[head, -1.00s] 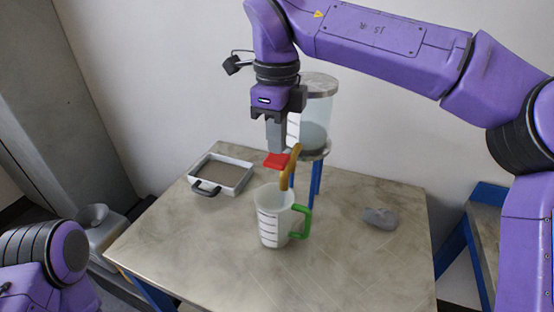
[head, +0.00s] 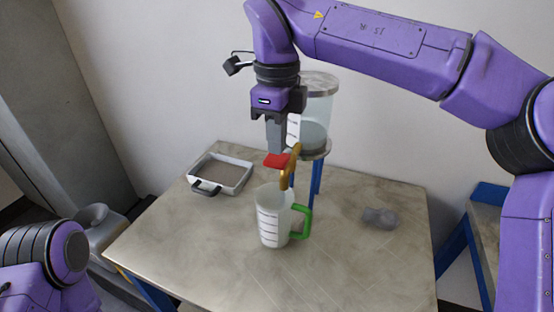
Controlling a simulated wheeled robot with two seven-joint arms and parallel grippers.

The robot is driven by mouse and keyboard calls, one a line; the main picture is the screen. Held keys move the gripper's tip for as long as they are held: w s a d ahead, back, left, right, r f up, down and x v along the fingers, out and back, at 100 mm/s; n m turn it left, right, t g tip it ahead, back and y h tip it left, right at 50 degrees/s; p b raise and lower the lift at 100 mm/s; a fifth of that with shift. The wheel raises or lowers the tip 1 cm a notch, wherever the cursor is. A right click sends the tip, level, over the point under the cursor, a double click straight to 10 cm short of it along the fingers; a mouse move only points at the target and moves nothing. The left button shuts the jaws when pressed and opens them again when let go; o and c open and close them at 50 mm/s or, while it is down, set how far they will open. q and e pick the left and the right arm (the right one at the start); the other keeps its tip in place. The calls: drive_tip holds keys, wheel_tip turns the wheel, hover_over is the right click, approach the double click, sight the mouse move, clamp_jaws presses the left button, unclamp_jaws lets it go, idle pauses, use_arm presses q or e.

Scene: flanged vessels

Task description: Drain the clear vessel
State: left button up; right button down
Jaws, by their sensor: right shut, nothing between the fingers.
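The clear vessel (head: 317,108) stands on a blue-legged stand at the back of the table, with a grey lid and a grey-tinted layer low inside it. A brass tap (head: 288,172) with a red handle (head: 277,160) projects from its front. A clear measuring jug (head: 271,216) with a green handle stands upright below the spout. My right gripper (head: 276,149) is shut and empty, pointing down just above the red handle; I cannot tell whether it touches. It hides part of the vessel's left side. The left arm shows at lower left, but its gripper is out of view.
A white tray (head: 248,179) with a dark handle sits at the table's back left. A grey lump, perhaps a cloth (head: 381,218), lies on the right. A grey container (head: 100,228) stands beyond the left edge. The front of the table (head: 330,270) is clear.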

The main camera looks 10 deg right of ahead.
sight(277, 157)
drive_tip(key=shift+f+b, duration=1.05)
drive_tip(key=shift+f, duration=0.65)
idle(6.3)
